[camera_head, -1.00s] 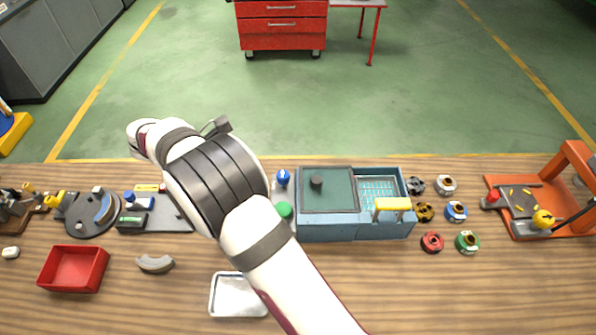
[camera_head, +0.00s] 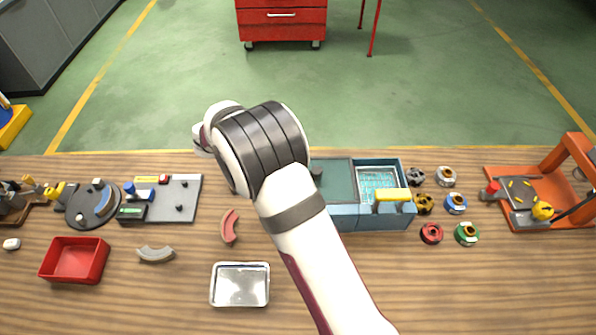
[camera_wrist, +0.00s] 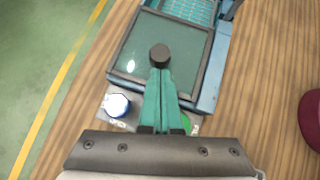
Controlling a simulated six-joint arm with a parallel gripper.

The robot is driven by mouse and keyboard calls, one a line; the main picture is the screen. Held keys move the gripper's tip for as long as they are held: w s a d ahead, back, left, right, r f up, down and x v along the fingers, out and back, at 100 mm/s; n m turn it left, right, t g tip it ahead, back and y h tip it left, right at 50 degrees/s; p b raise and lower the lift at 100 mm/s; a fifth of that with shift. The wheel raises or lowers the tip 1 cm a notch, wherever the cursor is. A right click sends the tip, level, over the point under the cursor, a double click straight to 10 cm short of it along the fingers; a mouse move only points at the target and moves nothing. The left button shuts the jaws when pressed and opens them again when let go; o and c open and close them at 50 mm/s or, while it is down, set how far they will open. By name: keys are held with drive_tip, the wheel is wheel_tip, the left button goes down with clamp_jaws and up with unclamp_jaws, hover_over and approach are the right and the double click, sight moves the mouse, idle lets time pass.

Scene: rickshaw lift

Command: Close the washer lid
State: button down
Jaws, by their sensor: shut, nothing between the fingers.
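The washer is a blue-teal box (camera_head: 372,219) on the bench. Its flat dark green lid panel (camera_head: 336,182) covers the left part, while the right part is open and shows a light mesh basket (camera_head: 377,184). A dark round knob (camera_head: 316,168) stands on the lid; it also shows in the wrist view (camera_wrist: 160,55). In the wrist view my gripper (camera_wrist: 161,72) is shut and empty, its teal fingers together, tips at or just short of the knob. Contact cannot be told. In the head view my arm hides the gripper and the washer's left end.
A yellow handle (camera_head: 393,195) sits at the washer's front right. Several small coloured spools, including a red one (camera_head: 432,233), stand right of it. A metal tray (camera_head: 240,304) and red bin (camera_head: 50,270) lie left.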

sight(340, 187)
drive_tip(key=d, duration=1.3)
drive_tip(key=shift+d, duration=0.4)
drive_tip(key=a, duration=0.2)
drive_tip(key=s+a, duration=0.1)
drive_tip(key=a, duration=0.1)
drive_tip(key=v, duration=1)
drive_tip(key=s+d+r+m+g+y, duration=0.2)
drive_tip(key=s+d+m, duration=0.1)
drive_tip(key=s+m, duration=0.3)
drive_tip(key=s+d+r+m+g+y, duration=0.1)
drive_tip(key=s+d+r+m+y, duration=0.15)
drive_tip(key=s+m, duration=0.35)
drive_tip(key=s+a+m+y, duration=0.3)
drive_tip(key=s+m+y, duration=0.3)
drive_tip(key=s+m, duration=0.8)
drive_tip(key=shift+s+m, duration=0.3)
drive_tip(key=shift+s, duration=0.3)
drive_tip(key=shift+f, duration=0.1)
